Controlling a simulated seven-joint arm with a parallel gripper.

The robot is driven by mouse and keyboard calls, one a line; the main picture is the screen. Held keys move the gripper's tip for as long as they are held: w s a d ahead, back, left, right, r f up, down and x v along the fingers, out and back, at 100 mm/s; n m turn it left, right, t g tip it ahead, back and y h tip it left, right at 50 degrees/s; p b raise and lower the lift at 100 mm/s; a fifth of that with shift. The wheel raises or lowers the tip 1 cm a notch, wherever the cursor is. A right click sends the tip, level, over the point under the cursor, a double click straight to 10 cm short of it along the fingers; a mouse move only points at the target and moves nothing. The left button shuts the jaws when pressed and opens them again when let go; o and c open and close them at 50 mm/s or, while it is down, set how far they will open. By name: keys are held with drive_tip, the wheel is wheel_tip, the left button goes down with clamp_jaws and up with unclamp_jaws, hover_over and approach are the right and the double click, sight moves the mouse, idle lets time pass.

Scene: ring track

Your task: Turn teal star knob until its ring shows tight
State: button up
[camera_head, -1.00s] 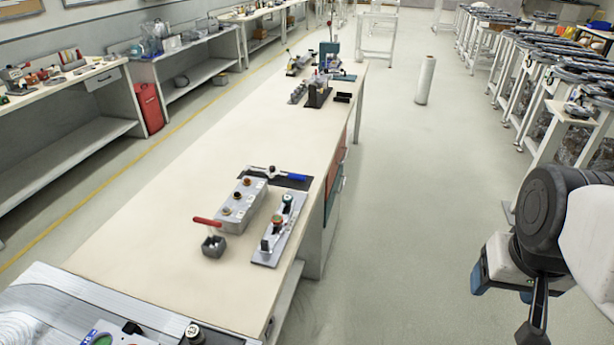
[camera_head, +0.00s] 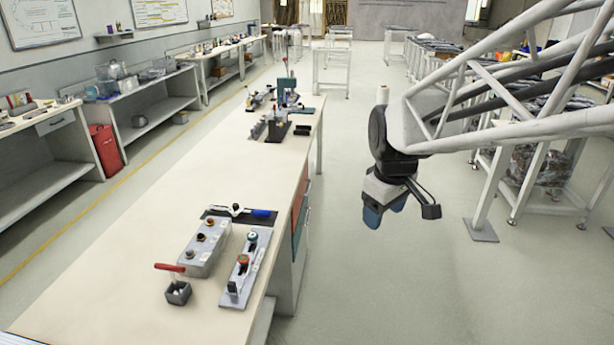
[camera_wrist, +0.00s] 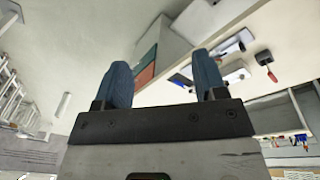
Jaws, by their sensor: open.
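A grey plate (camera_head: 252,270) lies on the near part of the bench with several upright parts in a row. The far one is a small knob (camera_head: 252,237) with a teal-looking top; it is too small to tell its star shape or any ring marking. A red-topped knob (camera_head: 243,260) stands in the middle of the plate. My gripper (camera_head: 385,208) hangs to the right of the bench, over the floor side, well apart from the plate. In the wrist view its two blue fingers (camera_wrist: 162,65) are spread with nothing between them.
A grey block with several knobs (camera_head: 204,254) stands left of the plate. The bench top (camera_head: 150,250) is clear to the left.

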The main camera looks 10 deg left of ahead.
drive_tip(key=w+a+f+n, duration=0.3)
drive_tip(key=w+a+n, duration=0.1)
drive_tip(key=w+a, duration=0.5)
drive_tip(key=n+g, duration=0.2)
drive_tip(key=n, duration=1)
hover_over(252, 235)
wheel_tip(252, 235, down, 18)
drive_tip(key=shift+r, duration=0.1)
drive_tip(key=shift+f, duration=3.95)
drive_tip(key=c, duration=0.9)
drive_tip(key=shift+c, duration=0.2)
